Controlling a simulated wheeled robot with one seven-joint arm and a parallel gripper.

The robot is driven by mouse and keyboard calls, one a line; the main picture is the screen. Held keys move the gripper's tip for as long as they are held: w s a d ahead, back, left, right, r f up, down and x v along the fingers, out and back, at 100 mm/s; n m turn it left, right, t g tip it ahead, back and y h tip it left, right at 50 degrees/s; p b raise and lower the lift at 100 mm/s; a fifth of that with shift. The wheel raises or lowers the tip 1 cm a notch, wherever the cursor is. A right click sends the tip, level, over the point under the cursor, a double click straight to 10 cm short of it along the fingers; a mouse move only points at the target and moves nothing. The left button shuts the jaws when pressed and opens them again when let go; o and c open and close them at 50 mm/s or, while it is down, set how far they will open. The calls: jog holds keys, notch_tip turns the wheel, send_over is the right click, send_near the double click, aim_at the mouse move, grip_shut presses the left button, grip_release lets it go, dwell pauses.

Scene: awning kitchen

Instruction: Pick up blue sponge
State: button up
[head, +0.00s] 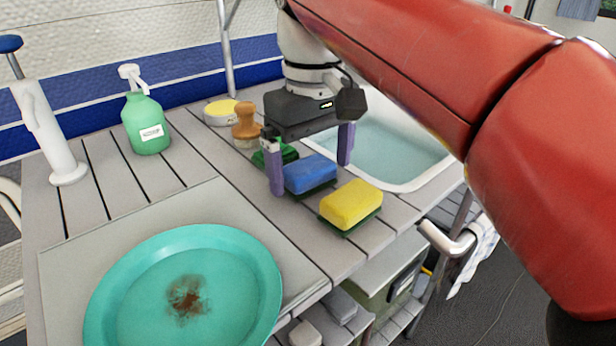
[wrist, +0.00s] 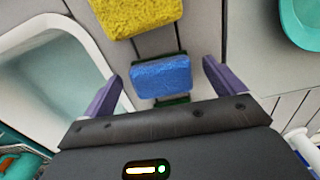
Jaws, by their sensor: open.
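The blue sponge (head: 311,174) has a dark green underside and lies on the grey slatted counter between a yellow sponge and a green sponge. It also shows in the wrist view (wrist: 161,77), between the two fingers. My gripper (head: 311,170) is open, with its purple fingers on either side of the blue sponge. In the wrist view my gripper (wrist: 163,85) has a gap between each finger and the sponge. I cannot tell exactly how high the fingertips are above the counter.
The yellow sponge (head: 351,204) lies just in front, and the green sponge (head: 275,153) just behind. A sink (head: 408,165) is to the right. A wooden-handled brush (head: 245,124), green soap bottle (head: 147,125) and stained teal plate (head: 240,255) stand around.

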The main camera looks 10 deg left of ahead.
jog(key=shift+f, duration=0.65)
jog(key=c, duration=1)
jog(key=shift+c, duration=0.2)
jog(key=shift+r, duration=0.15)
